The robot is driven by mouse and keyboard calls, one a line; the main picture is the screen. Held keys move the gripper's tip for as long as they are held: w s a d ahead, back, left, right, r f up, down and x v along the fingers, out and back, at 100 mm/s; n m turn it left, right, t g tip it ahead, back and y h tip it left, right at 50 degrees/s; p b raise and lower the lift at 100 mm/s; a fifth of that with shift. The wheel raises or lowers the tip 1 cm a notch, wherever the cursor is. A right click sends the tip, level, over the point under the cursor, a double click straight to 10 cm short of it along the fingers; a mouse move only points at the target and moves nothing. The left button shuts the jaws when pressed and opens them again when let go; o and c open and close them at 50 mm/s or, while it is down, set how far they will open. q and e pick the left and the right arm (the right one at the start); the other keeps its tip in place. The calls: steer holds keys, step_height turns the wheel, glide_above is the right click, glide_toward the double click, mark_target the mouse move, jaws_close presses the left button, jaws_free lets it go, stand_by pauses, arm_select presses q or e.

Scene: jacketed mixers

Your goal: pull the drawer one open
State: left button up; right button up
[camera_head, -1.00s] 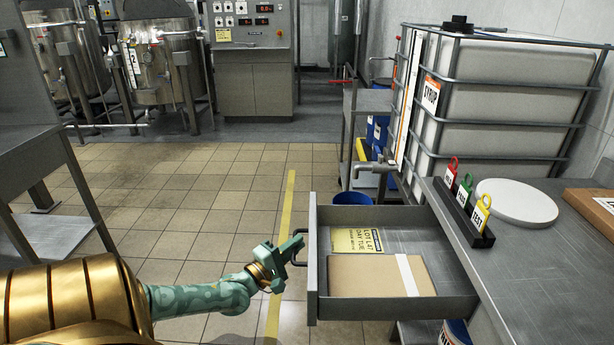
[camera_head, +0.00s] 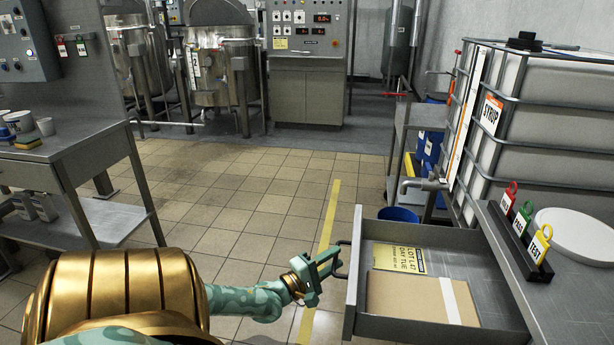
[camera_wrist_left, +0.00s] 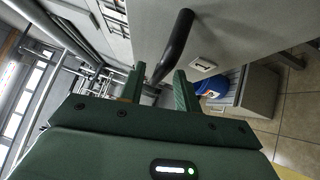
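The grey drawer (camera_head: 425,258) under the right-hand counter stands pulled out. A yellow lot label and a brown folder with a white strip lie in it. Its dark bar handle (camera_head: 344,262) is on the front panel, and it also shows in the left wrist view (camera_wrist_left: 175,45). My left gripper (camera_head: 329,267) is at the handle. In the left wrist view, its two fingers (camera_wrist_left: 160,88) stand apart with the lower end of the handle between them, closer to the left finger. A visible gap shows beside the bar. My right gripper is out of view.
The counter (camera_head: 545,300) on the right holds a rack of red, green and yellow tags (camera_head: 524,232) and a white round lid (camera_head: 580,235). A blue bucket (camera_head: 398,215) stands behind the drawer. A steel table (camera_head: 60,150) is at left. Tiled floor between is clear.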

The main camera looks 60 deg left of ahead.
arm_select(q)
steer(key=s+d+f+p, duration=0.1)
steer(key=s+f+p, duration=0.1)
steer(key=s, duration=1.2)
steer(key=shift+s+d+p, duration=0.15)
steer(key=shift+s+p, duration=0.25)
steer(key=shift+p, duration=0.1)
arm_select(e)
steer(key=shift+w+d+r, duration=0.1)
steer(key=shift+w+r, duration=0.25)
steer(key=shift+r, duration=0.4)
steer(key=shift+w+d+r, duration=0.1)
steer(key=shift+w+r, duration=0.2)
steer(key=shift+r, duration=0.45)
